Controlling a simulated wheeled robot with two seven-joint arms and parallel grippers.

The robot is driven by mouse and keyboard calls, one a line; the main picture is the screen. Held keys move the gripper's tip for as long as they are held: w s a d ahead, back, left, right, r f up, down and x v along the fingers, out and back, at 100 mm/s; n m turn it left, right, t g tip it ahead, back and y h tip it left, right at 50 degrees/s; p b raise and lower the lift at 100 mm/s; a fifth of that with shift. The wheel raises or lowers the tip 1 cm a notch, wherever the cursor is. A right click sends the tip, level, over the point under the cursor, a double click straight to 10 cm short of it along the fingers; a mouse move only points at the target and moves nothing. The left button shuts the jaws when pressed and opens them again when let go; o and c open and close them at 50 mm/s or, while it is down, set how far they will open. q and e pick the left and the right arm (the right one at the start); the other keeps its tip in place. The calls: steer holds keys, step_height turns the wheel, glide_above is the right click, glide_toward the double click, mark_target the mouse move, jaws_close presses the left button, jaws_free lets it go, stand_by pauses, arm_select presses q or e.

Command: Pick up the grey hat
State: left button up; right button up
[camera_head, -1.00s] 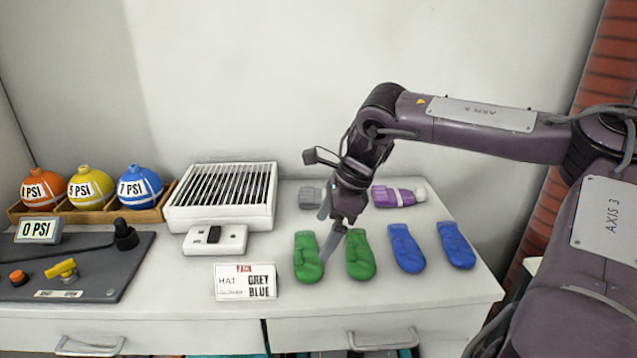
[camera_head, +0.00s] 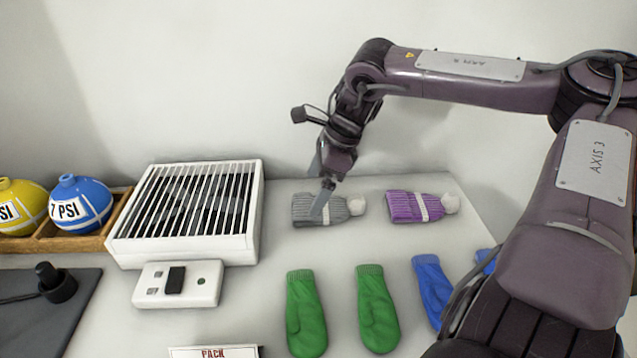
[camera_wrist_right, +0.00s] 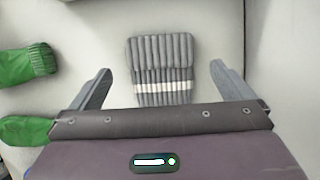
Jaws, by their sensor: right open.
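In the right wrist view the grey hat (camera_wrist_right: 161,62) lies between and ahead of the two spread fingers of my right gripper (camera_wrist_right: 160,82). The fingers look apart from the hat. Its pompom end is hidden there by the gripper body. My left gripper is not in view.
A purple hat (camera_head: 408,206) lies right of the grey one. Green mittens (camera_head: 306,314) and blue mittens (camera_head: 428,285) lie in front. A white slatted box (camera_head: 190,212) stands left, with a small white switch box (camera_head: 178,284) before it. The wall is close behind.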

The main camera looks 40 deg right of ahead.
mark_target(307, 204)
steer(key=x, duration=0.4)
steer(key=shift+s+d+f+b, duration=0.1)
steer(key=shift+s+b, duration=0.05)
steer(key=shift+b, duration=0.2)
steer(key=shift+w+a+f, duration=0.2)
steer(key=shift+w+f, duration=0.05)
steer(key=shift+f, duration=0.25)
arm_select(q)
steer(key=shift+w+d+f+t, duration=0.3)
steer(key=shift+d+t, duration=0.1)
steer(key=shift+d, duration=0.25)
